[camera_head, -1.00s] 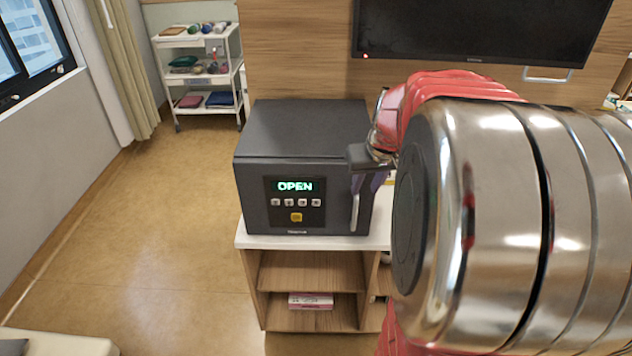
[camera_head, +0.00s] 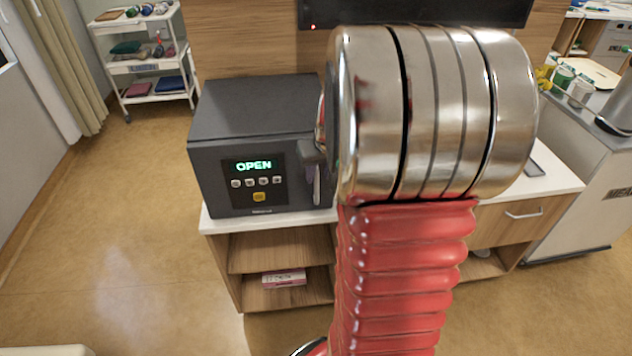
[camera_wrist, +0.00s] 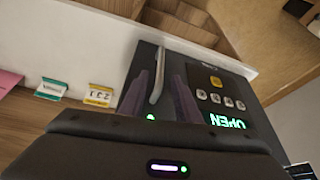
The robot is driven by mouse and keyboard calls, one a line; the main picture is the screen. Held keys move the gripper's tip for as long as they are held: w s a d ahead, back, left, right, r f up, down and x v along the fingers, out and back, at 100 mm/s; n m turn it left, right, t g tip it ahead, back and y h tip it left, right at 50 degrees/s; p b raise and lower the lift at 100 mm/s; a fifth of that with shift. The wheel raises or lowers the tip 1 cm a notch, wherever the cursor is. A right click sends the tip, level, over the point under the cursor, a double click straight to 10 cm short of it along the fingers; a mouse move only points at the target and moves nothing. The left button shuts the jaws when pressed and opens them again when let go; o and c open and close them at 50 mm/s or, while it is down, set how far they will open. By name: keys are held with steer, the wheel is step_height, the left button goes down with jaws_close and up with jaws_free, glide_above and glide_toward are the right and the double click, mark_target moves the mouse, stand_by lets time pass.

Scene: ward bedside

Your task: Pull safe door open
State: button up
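The dark grey safe (camera_head: 250,108) stands on a white-topped wooden cabinet, its green display reading OPEN. Its front door (camera_head: 212,186) looks closed. The silver upright door handle (camera_wrist: 157,78) is at the door's right edge in the head view. My gripper (camera_wrist: 160,96) has purple fingers, one on each side of the handle in the wrist view, with visible gaps, so it looks open around it. In the head view my gripper (camera_head: 312,180) is at the handle, partly hidden by my silver and red arm.
The cabinet (camera_head: 222,224) has open shelves with a pink-white box (camera_head: 284,278). A white trolley (camera_head: 140,66) stands at the back left, and a grey counter unit (camera_head: 590,145) at the right. Floor left of the safe is clear.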

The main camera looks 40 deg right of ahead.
mark_target(317, 179)
steer(key=shift+x, duration=2.8)
jaws_close()
